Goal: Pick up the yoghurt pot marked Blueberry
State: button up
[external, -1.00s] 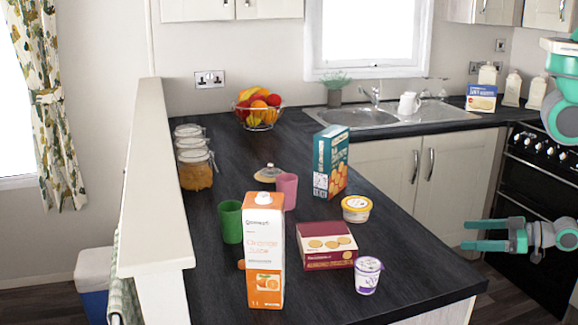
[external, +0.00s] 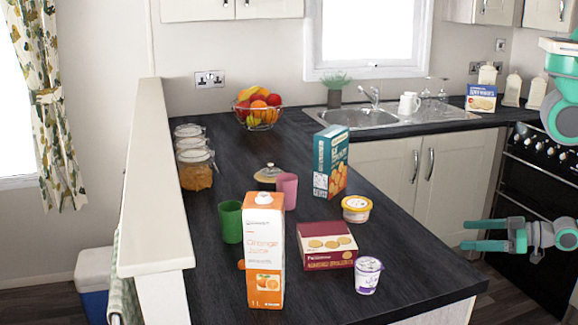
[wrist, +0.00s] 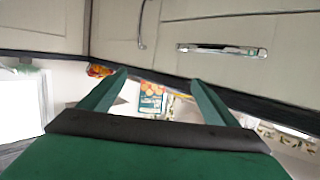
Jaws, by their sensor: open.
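A small white yoghurt pot with purple print (external: 368,276) stands upright near the front right edge of the dark worktop. Its wording is too small to read. A wider white tub with a yellow label (external: 356,208) stands behind it, past a maroon box. My gripper (external: 468,235) is open and empty, off the worktop to the right of the pot, with its fingers pointing left. In the wrist view my two green fingers (wrist: 154,88) are spread apart with nothing between them. I cannot make out the purple-printed pot in that view.
The maroon biscuit box (external: 327,246) is beside the pot on its left. An orange juice carton (external: 263,255), a green cup (external: 230,222), a pink cup (external: 287,190) and a tall teal box (external: 330,162) stand further left and back. The cooker (external: 535,190) is behind my gripper.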

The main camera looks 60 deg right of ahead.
jog(key=shift+s, duration=0.1)
jog(key=c, duration=0.5)
jog(key=shift+d, duration=0.1)
